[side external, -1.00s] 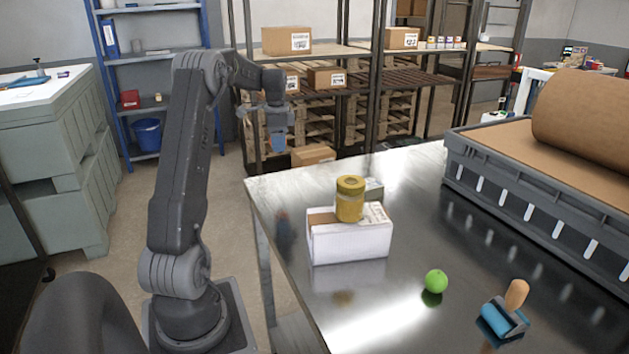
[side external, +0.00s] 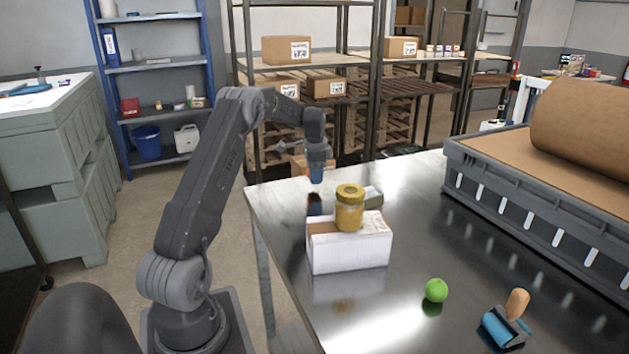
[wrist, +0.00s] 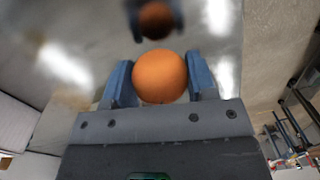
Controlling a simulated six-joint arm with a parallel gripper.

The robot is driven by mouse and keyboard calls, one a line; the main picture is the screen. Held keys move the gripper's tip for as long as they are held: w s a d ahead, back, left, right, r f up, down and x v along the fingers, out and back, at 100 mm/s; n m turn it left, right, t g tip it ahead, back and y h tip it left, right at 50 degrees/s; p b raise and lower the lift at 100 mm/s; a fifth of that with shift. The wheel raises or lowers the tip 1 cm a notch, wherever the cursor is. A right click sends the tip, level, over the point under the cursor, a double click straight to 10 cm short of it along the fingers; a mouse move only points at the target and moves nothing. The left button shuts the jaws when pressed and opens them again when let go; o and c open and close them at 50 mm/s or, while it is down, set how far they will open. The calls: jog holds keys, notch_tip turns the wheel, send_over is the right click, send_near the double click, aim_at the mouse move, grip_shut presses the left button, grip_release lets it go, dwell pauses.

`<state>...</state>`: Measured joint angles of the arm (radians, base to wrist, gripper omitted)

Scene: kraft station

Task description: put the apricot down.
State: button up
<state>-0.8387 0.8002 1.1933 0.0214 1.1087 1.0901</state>
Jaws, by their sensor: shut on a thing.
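The apricot (wrist: 160,77), a round orange fruit, sits between the two blue fingers of my gripper (wrist: 160,84) in the wrist view. My gripper is shut on it. Its dark reflection shows in the shiny metal tabletop (wrist: 100,22), apart from the fruit, so the apricot is held above the surface. In the side external view my gripper (side external: 317,182) hangs over the far left corner of the table (side external: 420,182), behind the white box. The apricot cannot be clearly made out there.
A green ball (side external: 436,290) and a blue roller with wooden handle (side external: 503,326) lie nearer. A grey crate (side external: 540,215) fills the right. The table's middle is bare.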

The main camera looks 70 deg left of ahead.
jog(key=shift+f, duration=1.2)
jog(key=shift+f, duration=0.15)
jog(key=o, duration=0.9)
